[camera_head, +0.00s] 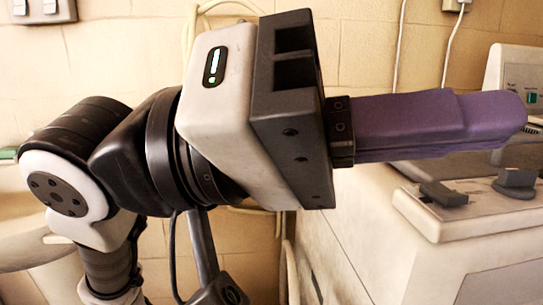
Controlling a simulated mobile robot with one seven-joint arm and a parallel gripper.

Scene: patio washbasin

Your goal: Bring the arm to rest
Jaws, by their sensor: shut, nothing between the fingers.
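My gripper (508,113) reaches across the upper middle of the head view and points right, nearly level. Its long purple fingers lie together, shut and empty. My pale wrist housing with a lit green mark is behind them, joined to my dark arm links at the left. The fingers are in front of a white appliance and hide part of it. Whether they touch it cannot be told from this one view.
The white appliance (350,235) with dark knobs fills the lower right. Its raised panel (515,72) has a green button. A tiled wall (355,45) with hanging cables and a switch plate (42,11) is behind. A pale basin-like surface (30,250) is at the lower left.

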